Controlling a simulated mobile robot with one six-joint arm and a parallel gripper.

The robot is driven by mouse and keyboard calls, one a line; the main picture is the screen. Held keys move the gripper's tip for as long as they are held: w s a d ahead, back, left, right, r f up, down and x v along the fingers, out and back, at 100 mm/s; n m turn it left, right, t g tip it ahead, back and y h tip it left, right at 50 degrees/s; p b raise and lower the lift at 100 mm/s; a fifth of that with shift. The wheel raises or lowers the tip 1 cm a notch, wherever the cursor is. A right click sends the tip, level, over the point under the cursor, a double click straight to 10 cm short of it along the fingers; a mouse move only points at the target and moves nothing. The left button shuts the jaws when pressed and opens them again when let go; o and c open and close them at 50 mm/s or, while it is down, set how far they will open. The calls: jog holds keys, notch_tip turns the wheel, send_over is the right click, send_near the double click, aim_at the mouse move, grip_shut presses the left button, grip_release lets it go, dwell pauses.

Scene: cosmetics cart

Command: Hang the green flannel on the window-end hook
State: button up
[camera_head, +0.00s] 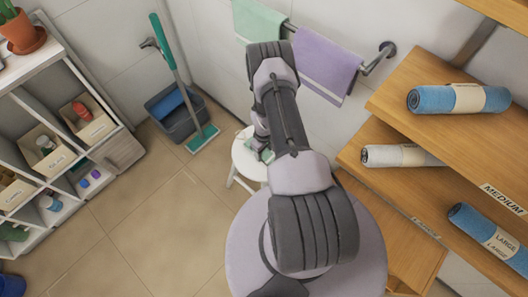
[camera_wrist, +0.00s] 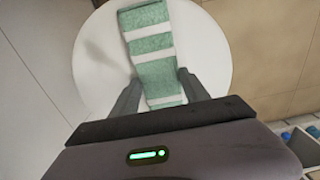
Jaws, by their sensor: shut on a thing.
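The green flannel with white stripes (camera_wrist: 152,42) lies over the round white stool (camera_wrist: 100,62) in the wrist view. My gripper (camera_wrist: 160,88) has a finger on each side of the flannel's near end and is shut on it. In the head view the stool (camera_head: 243,160) is partly hidden behind my arm, and only a small green patch of the flannel (camera_head: 266,155) shows. I cannot tell whether the flannel rests on the seat or is just above it. I cannot make out any hook in either view.
A wall rail (camera_head: 378,59) carries a pale green towel (camera_head: 258,20) and a purple towel (camera_head: 325,62). Wooden shelves (camera_head: 420,75) with rolled towels stand at the right. Tiled floor (camera_head: 160,220) is clear at lower left.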

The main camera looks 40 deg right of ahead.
jog(key=shift+f, duration=0.2)
jog(key=o, duration=1.4)
jog(key=shift+r, duration=0.1)
